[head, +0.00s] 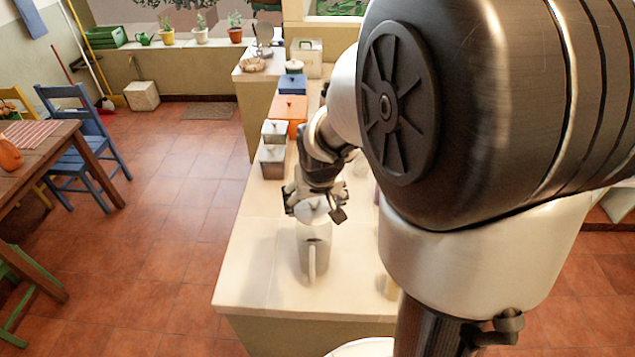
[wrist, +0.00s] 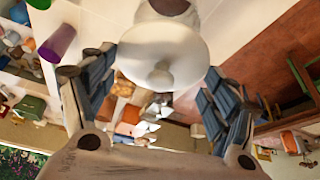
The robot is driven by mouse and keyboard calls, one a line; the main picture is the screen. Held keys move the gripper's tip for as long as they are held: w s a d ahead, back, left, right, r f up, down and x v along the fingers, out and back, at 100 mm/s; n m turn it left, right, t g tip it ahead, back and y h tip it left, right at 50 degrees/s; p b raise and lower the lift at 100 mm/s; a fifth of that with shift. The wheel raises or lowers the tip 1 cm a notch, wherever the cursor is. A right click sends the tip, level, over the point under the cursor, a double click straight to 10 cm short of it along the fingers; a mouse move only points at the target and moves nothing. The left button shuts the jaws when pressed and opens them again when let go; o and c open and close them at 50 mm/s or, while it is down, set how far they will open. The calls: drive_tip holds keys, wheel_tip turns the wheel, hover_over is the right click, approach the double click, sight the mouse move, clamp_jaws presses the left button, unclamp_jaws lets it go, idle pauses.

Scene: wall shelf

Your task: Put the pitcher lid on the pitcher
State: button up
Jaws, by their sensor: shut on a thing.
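The pale pitcher (head: 312,258) stands upright on the counter in the head view, its handle facing the camera. My gripper (head: 314,202) is right above its top. The white round pitcher lid (wrist: 163,52), with a small knob, is between my gripper's fingers (wrist: 155,78) in the wrist view, and the fingers are shut on its edges. The lid also shows in the head view (head: 313,211), over the pitcher's mouth. I cannot tell whether the lid touches the rim. My gripper and the lid hide most of the mouth.
The counter (head: 255,270) is clear to the left of the pitcher. Metal canisters (head: 272,160), an orange box (head: 290,112) and a blue box (head: 293,83) stand farther back along it. A purple cup (wrist: 57,43) shows in the wrist view.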

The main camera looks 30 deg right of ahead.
drive_tip(key=shift+b+x, duration=0.5)
drive_tip(key=shift+x, duration=0.3)
drive_tip(key=shift+s+a+f+b, duration=0.1)
drive_tip(key=shift+s+f+b, duration=0.05)
drive_tip(key=shift+f+b, duration=1.9)
drive_tip(key=shift+f, duration=0.55)
drive_tip(key=o, duration=0.9)
drive_tip(key=shift+o, duration=0.2)
drive_tip(key=shift+r, duration=0.1)
drive_tip(key=shift+r+p, duration=2.55)
drive_tip(key=shift+r, duration=0.9)
